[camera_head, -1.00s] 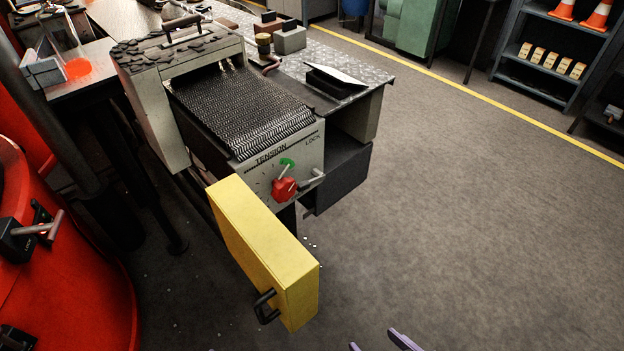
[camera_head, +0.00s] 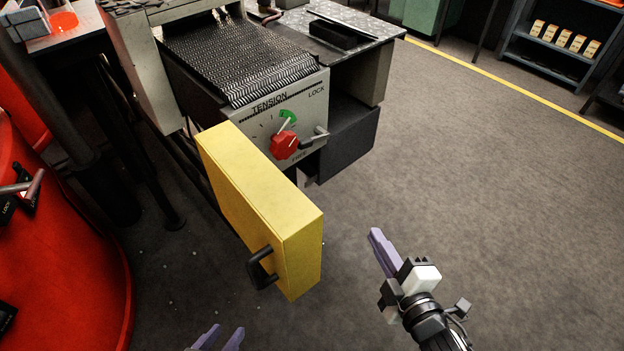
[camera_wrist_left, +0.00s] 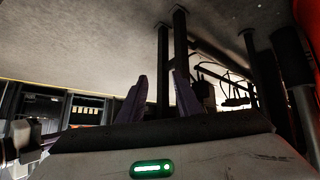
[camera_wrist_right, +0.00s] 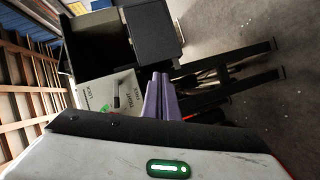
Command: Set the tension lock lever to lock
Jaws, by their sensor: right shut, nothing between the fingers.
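The tension lock lever (camera_head: 319,133) is a small grey handle on the right side of the pale TENSION panel (camera_head: 258,128). It sticks out to the right between the words LOCK above and FREE below. A red knob (camera_head: 284,146) sits just left of it, under a green mark. My right gripper (camera_head: 376,237) is shut and empty, below and right of the lever, clear of it. The panel also shows in the right wrist view (camera_wrist_right: 98,91), ahead of the shut fingers (camera_wrist_right: 160,95). My left gripper (camera_head: 218,338) is open and empty at the bottom edge of the head view.
An open yellow door (camera_head: 255,200) with a black handle (camera_head: 261,267) juts out below the panel, between my grippers. A dark box (camera_head: 347,145) stands right of the lever. A red machine (camera_head: 70,250) is at the left. The floor at right is clear.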

